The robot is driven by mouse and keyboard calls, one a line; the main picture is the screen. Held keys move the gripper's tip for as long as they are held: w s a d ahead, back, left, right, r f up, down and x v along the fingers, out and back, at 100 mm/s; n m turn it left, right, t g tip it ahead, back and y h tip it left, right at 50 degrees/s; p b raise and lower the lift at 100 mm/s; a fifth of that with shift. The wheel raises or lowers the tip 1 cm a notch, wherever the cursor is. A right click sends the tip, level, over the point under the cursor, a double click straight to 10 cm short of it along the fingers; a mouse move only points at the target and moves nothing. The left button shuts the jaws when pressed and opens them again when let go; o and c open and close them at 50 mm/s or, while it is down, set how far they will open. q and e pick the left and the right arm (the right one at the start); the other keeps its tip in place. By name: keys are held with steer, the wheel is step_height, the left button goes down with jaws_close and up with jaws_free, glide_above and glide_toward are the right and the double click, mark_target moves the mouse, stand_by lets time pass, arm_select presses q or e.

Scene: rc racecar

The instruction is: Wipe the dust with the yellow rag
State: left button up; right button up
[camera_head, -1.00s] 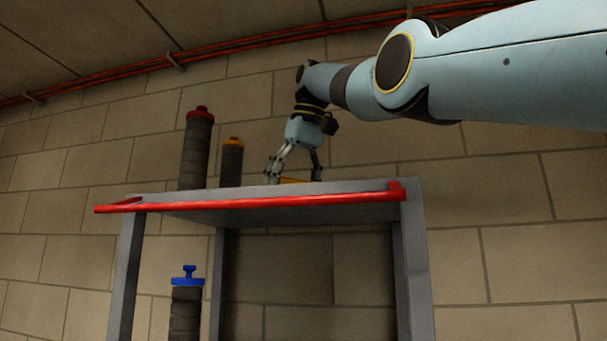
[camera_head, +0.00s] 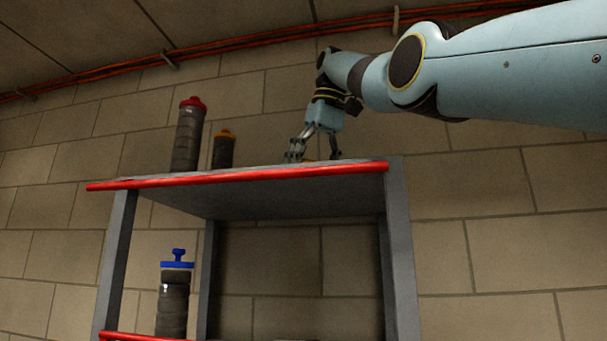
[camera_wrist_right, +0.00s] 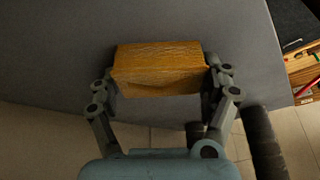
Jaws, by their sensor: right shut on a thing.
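The yellow rag (camera_wrist_right: 160,70) is a folded, block-shaped orange-yellow cloth in the right wrist view. My right gripper (camera_wrist_right: 162,84) is shut on it, one finger at each side. The rag is over the grey shelf top (camera_wrist_right: 60,70); whether it presses on it I cannot tell. In the head view my right gripper (camera_head: 313,157) is at the top of the shelf rack (camera_head: 402,250), right of the bottles, with only a sliver of rag showing. I cannot make out any dust on the shelf top. My left gripper is not in view.
A red-capped bottle (camera_head: 187,138) and a shorter yellow-capped bottle (camera_head: 223,150) stand on the top shelf at left. A blue-capped bottle (camera_head: 173,298) stands lower. A red bar (camera_head: 240,176) runs along the front edge. A brick wall (camera_head: 490,190) is behind.

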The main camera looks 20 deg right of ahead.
steer(key=shift+s+d+b, duration=0.3)
steer(key=shift+d+b, duration=0.1)
steer(key=shift+d, duration=0.1)
steer(key=shift+s+d+b, duration=0.25)
steer(key=shift+d+b, duration=0.1)
steer(key=shift+d, duration=0.1)
steer(key=shift+s+d+r+b, duration=0.1)
steer(key=shift+s+d+b, duration=0.2)
steer(key=shift+s+d, duration=0.15)
steer(key=shift+s+d+b, duration=0.2)
steer(key=shift+d+b, duration=0.25)
steer(key=shift+b, duration=0.1)
steer(key=shift+s+d+f+b, duration=0.2)
steer(key=shift+s+d+b, duration=0.05)
steer(key=shift+d+b, duration=0.05)
steer(key=shift+s+d, duration=0.35)
steer(key=shift+d, duration=0.1)
steer(key=shift+r, duration=0.1)
steer(key=shift+w+r+p, duration=0.1)
steer(key=shift+r+p, duration=0.35)
steer(key=shift+r, duration=0.1)
step_height(320, 180, up, 5)
steer(key=p, duration=0.5)
